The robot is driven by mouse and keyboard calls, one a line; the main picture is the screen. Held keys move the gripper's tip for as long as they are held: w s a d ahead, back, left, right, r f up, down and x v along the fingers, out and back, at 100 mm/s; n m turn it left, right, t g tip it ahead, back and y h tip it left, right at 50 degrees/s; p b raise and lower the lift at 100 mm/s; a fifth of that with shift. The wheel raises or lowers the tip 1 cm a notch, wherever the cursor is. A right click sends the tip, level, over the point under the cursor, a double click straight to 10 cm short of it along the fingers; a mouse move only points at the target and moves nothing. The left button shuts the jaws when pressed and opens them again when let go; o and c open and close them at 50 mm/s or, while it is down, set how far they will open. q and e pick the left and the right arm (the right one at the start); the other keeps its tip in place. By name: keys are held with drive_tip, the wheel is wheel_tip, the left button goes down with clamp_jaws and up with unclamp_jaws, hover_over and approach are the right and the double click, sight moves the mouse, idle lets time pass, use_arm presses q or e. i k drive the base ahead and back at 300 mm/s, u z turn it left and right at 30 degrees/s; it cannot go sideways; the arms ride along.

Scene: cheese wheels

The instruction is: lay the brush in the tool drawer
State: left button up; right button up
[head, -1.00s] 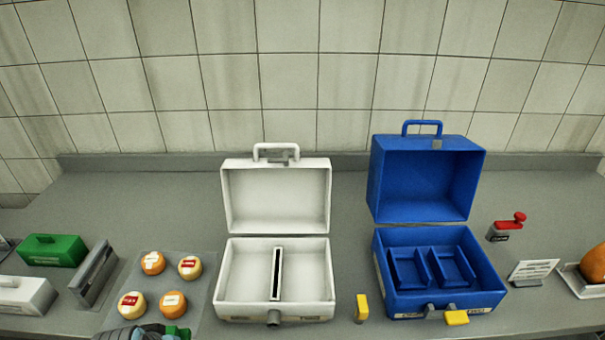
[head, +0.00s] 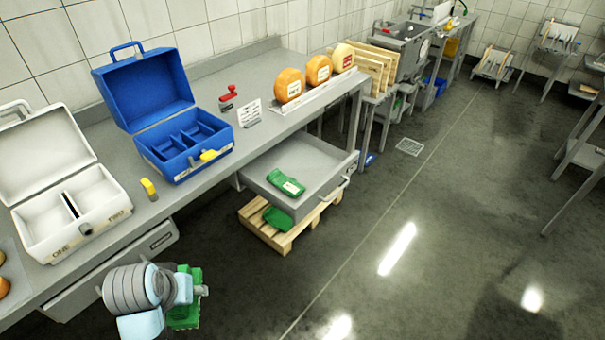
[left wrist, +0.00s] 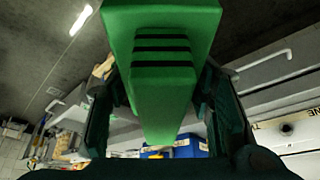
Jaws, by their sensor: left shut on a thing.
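My left gripper (left wrist: 165,112) is shut on the green brush (left wrist: 160,72), whose body with dark grooves fills the middle of the left wrist view. In the head view, the green brush (head: 184,318) shows partly behind my left wrist, low in front of the counter. The open tool drawer (head: 331,160) is a grey drawer pulled out under the counter, up and to the right of my gripper. A green item with a pale label (head: 286,182) lies in it. My right gripper is not in view.
A wooden pallet (head: 293,231) with a green object (head: 278,219) stands below the drawer. A closed drawer front (head: 150,250) is nearer. The counter carries an open white case (head: 88,235), an open blue case (head: 187,163) and cheese wheels (head: 290,84).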

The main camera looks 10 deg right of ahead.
sight(306, 159)
drive_tip(key=z, duration=0.7)
drive_tip(key=i, duration=0.65)
drive_tip(key=z, duration=1)
drive_tip(key=i, duration=0.85)
drive_tip(key=u, duration=0.65)
drive_tip(key=i, duration=0.65)
drive_tip(key=u, duration=0.6)
